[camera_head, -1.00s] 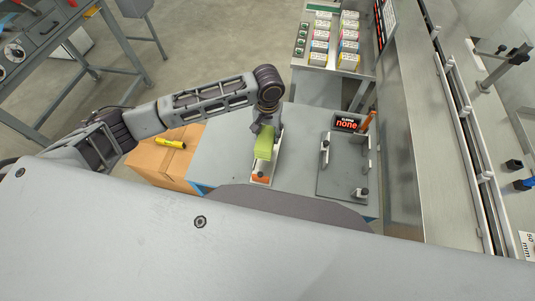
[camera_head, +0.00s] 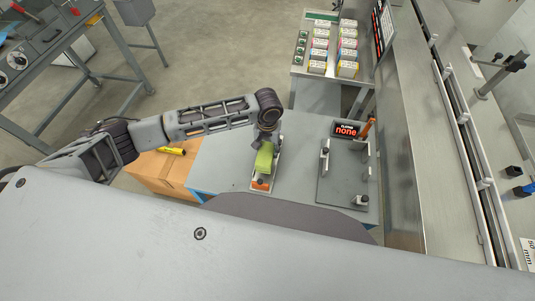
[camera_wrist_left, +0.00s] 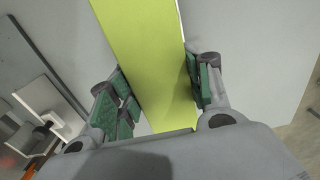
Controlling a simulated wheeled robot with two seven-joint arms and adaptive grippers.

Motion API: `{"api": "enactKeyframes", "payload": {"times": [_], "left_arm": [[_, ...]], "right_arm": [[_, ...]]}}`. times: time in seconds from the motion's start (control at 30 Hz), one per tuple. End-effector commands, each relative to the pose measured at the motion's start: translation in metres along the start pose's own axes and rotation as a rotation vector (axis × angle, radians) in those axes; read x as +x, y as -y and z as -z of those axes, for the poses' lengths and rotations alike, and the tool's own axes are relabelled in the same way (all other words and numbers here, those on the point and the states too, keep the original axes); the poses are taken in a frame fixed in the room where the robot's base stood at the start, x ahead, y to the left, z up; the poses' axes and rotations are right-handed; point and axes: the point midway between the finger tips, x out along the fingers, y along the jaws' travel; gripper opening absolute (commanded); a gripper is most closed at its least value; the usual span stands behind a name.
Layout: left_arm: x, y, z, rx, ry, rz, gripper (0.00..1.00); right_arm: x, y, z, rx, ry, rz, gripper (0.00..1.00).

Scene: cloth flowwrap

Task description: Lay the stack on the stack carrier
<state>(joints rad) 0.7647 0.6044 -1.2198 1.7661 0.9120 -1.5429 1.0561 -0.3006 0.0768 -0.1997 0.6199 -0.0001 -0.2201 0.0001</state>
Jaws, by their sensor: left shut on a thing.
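The stack (camera_head: 264,158) is a yellow-green folded block, held in my left gripper (camera_head: 268,140). In the left wrist view the stack (camera_wrist_left: 145,55) runs between the green-padded fingers of my left gripper (camera_wrist_left: 160,90), which are shut on it. The stack carrier (camera_head: 261,184) appears to be the narrow pale tray with an orange near end on the grey table. The stack is over the carrier and hides much of it; I cannot tell whether they touch. My right gripper is not in view.
A cardboard box (camera_head: 160,172) with a yellow tool (camera_head: 171,151) stands left. A steel conveyor is at the right. The grey table (camera_head: 222,160) is clear left of the carrier.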

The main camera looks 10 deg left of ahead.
Motion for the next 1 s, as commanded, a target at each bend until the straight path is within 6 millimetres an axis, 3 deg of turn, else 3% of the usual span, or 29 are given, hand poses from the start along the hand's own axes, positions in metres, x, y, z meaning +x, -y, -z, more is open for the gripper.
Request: {"api": "enactKeyframes", "payload": {"times": [0.13,0.57,1.0], "left_arm": [[0.011,-0.001,0.000,0.000,0.000,-0.001,0.22],[0.016,0.000,0.000,0.000,0.001,0.000,0.22],[0.050,-0.001,0.000,0.001,-0.001,-0.001,0.22]], "right_arm": [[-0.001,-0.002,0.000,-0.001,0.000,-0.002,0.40],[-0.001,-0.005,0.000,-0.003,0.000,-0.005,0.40],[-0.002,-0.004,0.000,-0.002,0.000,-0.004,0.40]]}}
